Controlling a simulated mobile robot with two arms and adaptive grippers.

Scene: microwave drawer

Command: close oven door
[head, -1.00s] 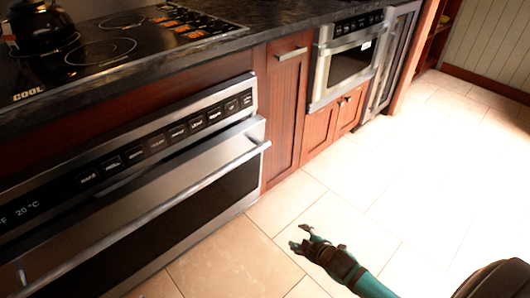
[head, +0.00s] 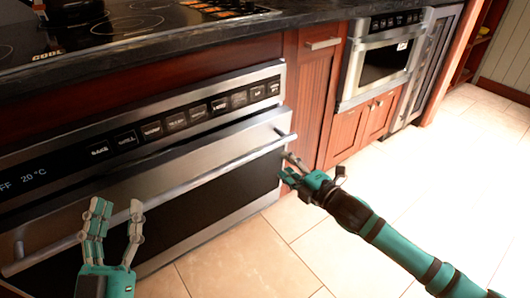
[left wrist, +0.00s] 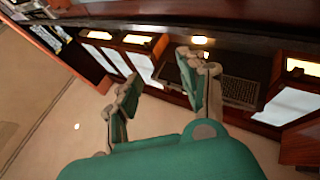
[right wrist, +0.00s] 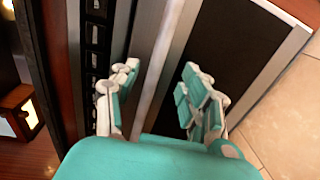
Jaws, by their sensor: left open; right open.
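The oven door (head: 225,150) is a steel front with a dark window, below a black control panel. Its top edge seems to stand slightly out from the panel; how far is hard to tell. A long bar handle (head: 210,175) runs along it. My left gripper (head: 117,208) is open and empty in front of the door's left half, overlapping the handle in the head view; contact is unclear. My right gripper (head: 286,168) is open by the door's right edge, just below the handle's right end. In the right wrist view the handle (right wrist: 160,75) shows between its open fingers.
A dark counter with a cooktop (head: 110,25) overhangs above the oven. To the right are a wooden cabinet (head: 312,100) and a microwave drawer (head: 380,65). The tiled floor (head: 250,255) is clear. A kettle (head: 70,8) stands on the cooktop.

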